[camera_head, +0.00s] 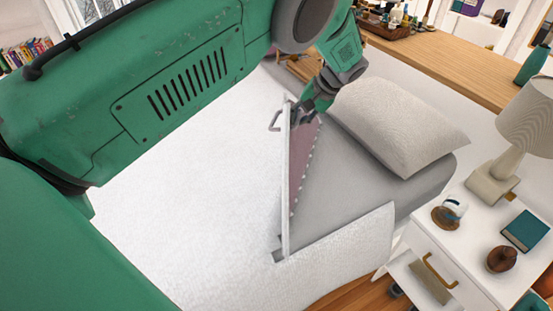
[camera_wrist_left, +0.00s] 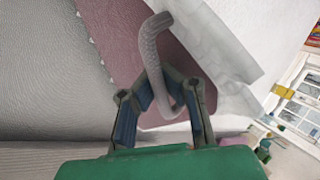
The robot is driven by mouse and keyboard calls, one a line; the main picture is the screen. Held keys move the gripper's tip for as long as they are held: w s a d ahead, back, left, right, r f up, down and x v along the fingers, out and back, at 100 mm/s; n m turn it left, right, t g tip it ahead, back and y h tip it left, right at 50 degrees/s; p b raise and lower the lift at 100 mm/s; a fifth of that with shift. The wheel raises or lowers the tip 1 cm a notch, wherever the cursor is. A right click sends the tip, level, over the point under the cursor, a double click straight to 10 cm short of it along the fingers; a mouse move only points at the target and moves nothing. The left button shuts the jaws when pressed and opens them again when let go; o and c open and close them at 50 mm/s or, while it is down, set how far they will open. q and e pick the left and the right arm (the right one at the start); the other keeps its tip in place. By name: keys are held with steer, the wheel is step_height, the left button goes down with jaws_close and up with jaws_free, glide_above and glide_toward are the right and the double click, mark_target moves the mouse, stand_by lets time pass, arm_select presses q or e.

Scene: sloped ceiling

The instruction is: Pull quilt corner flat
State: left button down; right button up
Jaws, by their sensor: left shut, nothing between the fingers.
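A white quilt (camera_head: 190,190) covers most of the bed. Its edge by the pillow is turned up along a diagonal, and a mauve underside (camera_head: 301,160) shows there as a narrow triangle. The mauve part also shows in the left wrist view (camera_wrist_left: 125,45). A grey handle-like loop (camera_head: 275,120) stands out beside the fold; in the left wrist view the loop (camera_wrist_left: 150,42) passes close to the fingertips. My left gripper (camera_head: 305,108) is at the upper end of the fold, near the pillow.
A white pillow (camera_head: 398,125) lies on the grey sheet (camera_head: 355,185), right of the gripper. A nightstand (camera_head: 428,238) with a lamp (camera_head: 515,125), a book (camera_head: 524,231) and small round objects stands at the right. A wooden counter (camera_head: 450,65) runs behind. My green arm hides the upper left.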

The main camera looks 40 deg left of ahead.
arm_select(q)
steer(key=shift+w+d+r, duration=0.15)
steer(key=shift+w+r, duration=0.05)
steer(key=shift+r, duration=0.25)
